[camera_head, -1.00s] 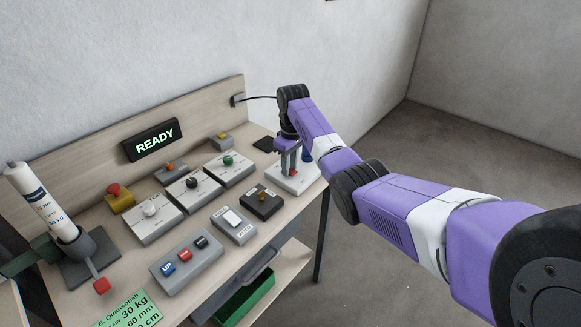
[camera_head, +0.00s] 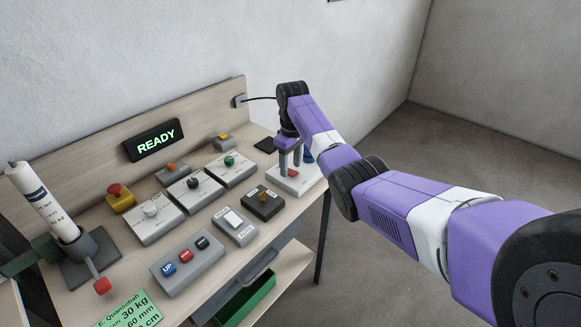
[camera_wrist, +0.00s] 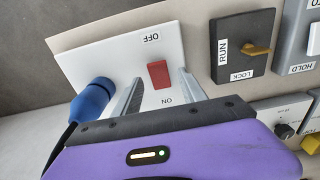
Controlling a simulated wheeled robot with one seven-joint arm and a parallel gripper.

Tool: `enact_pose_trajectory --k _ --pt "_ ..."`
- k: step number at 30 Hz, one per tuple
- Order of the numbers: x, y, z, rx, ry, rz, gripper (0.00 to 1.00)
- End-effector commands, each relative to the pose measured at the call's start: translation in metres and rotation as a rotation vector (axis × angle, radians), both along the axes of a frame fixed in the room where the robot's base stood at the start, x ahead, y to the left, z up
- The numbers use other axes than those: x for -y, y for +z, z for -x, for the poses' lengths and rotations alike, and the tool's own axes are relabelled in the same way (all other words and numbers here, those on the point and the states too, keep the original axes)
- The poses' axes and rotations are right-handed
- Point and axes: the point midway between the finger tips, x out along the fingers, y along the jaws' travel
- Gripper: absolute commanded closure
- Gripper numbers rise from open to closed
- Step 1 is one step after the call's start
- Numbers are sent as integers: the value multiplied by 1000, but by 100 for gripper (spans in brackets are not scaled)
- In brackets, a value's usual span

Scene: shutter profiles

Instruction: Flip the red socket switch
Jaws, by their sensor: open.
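The red socket switch (camera_wrist: 158,75) is a red rocker on a white socket plate (camera_wrist: 100,52), between the printed words OFF and ON. In the head view the red rocker (camera_head: 293,173) shows small between my fingers, on the white box (camera_head: 304,181) at the bench's right end. My gripper (camera_wrist: 160,90) is open, its two fingers on either side of the rocker in the wrist view. I cannot tell whether the fingers touch the plate. Which way the rocker is tilted is not clear.
A blue plug (camera_wrist: 91,99) with a dark cable sits in the plate beside one finger. A black RUN/LOCK box with a yellow knob (camera_wrist: 257,49) stands nearby. Several other control boxes fill the bench to the left; the READY display (camera_head: 155,140) stands behind them.

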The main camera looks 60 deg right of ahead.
Motion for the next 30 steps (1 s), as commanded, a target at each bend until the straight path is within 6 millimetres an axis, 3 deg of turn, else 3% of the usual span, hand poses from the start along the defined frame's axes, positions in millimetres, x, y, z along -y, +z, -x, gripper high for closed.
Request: enact_pose_trajectory --k 9,13,30 --pt "0 50 0 3 0 3 51" --pt "0 63 1 2 0 1 51" --pt "0 69 2 0 0 1 51"
